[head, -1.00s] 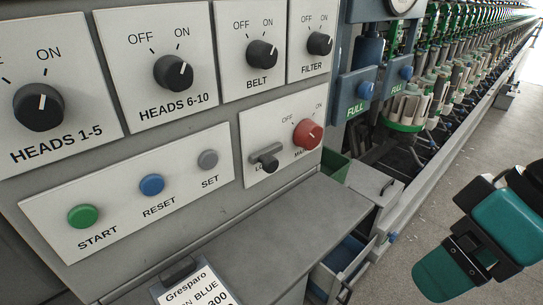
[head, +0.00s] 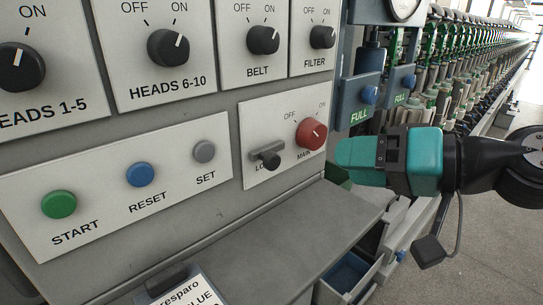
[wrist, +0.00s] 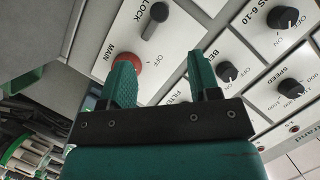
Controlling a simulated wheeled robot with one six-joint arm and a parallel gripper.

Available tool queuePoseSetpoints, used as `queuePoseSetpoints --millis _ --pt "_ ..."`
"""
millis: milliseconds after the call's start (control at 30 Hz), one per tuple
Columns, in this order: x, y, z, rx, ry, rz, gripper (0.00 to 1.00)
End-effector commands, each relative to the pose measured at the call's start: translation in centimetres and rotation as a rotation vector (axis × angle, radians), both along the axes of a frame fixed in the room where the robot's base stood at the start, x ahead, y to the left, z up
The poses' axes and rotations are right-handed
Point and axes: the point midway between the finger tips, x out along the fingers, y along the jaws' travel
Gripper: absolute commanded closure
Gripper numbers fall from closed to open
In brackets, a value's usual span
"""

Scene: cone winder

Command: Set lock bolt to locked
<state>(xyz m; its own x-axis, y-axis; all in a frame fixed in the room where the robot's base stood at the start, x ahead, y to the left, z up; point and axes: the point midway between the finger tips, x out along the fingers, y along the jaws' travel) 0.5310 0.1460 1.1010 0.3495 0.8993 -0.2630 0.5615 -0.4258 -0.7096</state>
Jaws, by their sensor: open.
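The lock bolt is a short grey bar with a black round knob (head: 270,160), on a white panel with a label partly hidden behind the knob. It also shows at the top of the wrist view (wrist: 158,12), beside the word LOCK. I cannot tell which setting it is in. My teal gripper (head: 340,157) is to the right of the bolt and the red MAIN knob (head: 311,133), apart from the bolt. In the wrist view its two fingers (wrist: 161,65) are spread with nothing between them. The left finger overlaps the red knob in that picture; contact is unclear.
The green START (head: 59,205), blue RESET (head: 140,174) and grey SET (head: 204,151) buttons are left of the bolt. Switch knobs, such as BELT (head: 263,40), are above. A grey ledge (head: 300,230) juts out below. An open drawer (head: 350,270) is at lower right.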

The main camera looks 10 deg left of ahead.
Motion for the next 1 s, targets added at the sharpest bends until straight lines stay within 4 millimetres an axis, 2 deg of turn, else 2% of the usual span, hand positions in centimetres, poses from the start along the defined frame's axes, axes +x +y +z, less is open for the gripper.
queuePoseSetpoints --millis 33,500,800,1000 --pt "0.2 0.2 1.0 0.003 0.010 0.003 0.44" --pt "0.7 2.2 0.1 -0.008 0.012 -0.005 0.44" --pt "3.0 8.3 -2.1 -0.010 0.002 0.000 0.44" --pt "4.2 11.2 -3.1 -0.010 0.000 -0.004 0.44"
